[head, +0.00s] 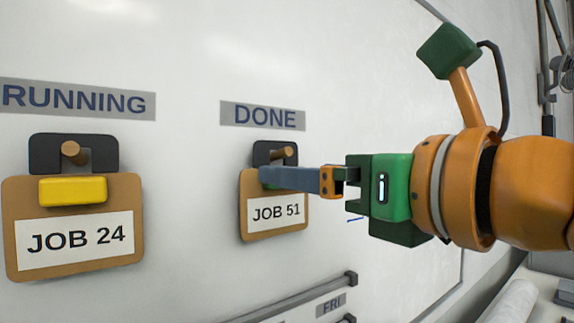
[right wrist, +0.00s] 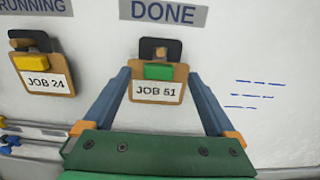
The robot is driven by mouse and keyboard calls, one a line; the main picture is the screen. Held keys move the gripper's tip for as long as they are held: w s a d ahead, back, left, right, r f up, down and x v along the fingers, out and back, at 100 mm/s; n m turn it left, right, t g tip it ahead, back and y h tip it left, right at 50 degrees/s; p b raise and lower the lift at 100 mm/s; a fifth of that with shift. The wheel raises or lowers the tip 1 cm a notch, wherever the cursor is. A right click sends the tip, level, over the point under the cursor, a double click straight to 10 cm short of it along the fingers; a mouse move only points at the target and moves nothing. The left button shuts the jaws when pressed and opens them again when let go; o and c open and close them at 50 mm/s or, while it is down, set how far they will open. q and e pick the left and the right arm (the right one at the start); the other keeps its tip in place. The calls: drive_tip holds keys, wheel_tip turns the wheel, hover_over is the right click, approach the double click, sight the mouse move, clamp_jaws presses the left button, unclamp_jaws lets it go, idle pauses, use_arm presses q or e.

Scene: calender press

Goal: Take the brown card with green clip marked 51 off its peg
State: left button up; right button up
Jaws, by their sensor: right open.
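The brown card marked JOB 51 (head: 274,213) hangs on a wooden peg under the DONE sign on the white wall board. It also shows in the right wrist view (right wrist: 158,91), with its green clip (right wrist: 158,72) in full sight below the peg (right wrist: 160,52). In the head view the near finger hides most of the clip. My right gripper (head: 292,179) is open and comes in from the right. In the right wrist view its two fingers (right wrist: 158,76) stand on either side of the card's upper part. I cannot tell whether they touch it. My left gripper is not in view.
A brown card marked JOB 24 (head: 75,243) with a yellow clip (head: 73,191) hangs under the RUNNING sign to the left. A rail with a FRI label (head: 331,305) runs along the board below. The board between the two cards is bare.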

drive_tip(key=x, duration=0.3)
drive_tip(key=shift+w+a+f, duration=0.15)
drive_tip(key=shift+a+f, duration=0.1)
drive_tip(key=shift+f, duration=0.1)
drive_tip(key=shift+c, duration=1.1)
drive_tip(key=shift+s+d+r, duration=0.15)
drive_tip(key=shift+s+d, duration=0.3)
drive_tip(key=c, duration=1.1)
drive_tip(key=shift+c, duration=0.5)
use_arm(q)
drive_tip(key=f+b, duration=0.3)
drive_tip(key=b, duration=0.1)
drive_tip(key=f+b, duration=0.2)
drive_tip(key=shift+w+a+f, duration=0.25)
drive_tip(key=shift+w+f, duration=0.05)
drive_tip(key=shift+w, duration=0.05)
use_arm(e)
drive_tip(key=v, duration=1.7)
drive_tip(key=shift+s+d+r, duration=0.2)
drive_tip(key=shift+s+r, duration=0.05)
drive_tip(key=shift+r, duration=0.15)
